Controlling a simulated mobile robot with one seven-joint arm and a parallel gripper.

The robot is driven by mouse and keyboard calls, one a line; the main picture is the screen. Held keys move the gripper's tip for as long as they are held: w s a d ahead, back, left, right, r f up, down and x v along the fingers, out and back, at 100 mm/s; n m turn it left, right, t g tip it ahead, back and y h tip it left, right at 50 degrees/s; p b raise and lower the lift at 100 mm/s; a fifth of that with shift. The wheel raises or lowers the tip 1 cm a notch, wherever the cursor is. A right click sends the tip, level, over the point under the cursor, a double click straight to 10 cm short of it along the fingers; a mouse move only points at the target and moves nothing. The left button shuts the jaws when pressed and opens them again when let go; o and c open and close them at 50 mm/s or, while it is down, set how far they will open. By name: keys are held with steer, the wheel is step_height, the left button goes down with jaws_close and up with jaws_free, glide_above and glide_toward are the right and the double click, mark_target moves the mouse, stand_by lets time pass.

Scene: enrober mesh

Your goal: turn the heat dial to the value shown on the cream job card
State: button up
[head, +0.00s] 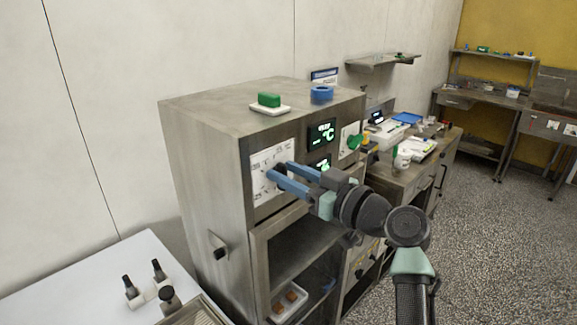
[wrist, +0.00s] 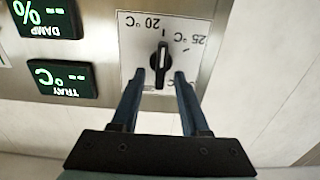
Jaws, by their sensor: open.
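The heat dial is a black knob (wrist: 161,60) on a white scale plate (wrist: 190,24), seen in the wrist view. Its long grip stands nearly upright in that picture. The upside-down labels 20 °C and 25 °C show on either side above it. My gripper (wrist: 159,76) is open, with one blue finger on each side of the knob's lower part; I cannot tell whether they touch it. In the head view my gripper (head: 278,169) is in front of the scale plate (head: 262,160) and hides much of the dial. I cannot make out a cream job card.
Two green-lit displays, DAMP (wrist: 46,14) and TRAY (wrist: 62,78), sit beside the dial. Below is an open shelf bay; a cluttered bench stands to the right.

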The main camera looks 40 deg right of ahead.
jaws_close()
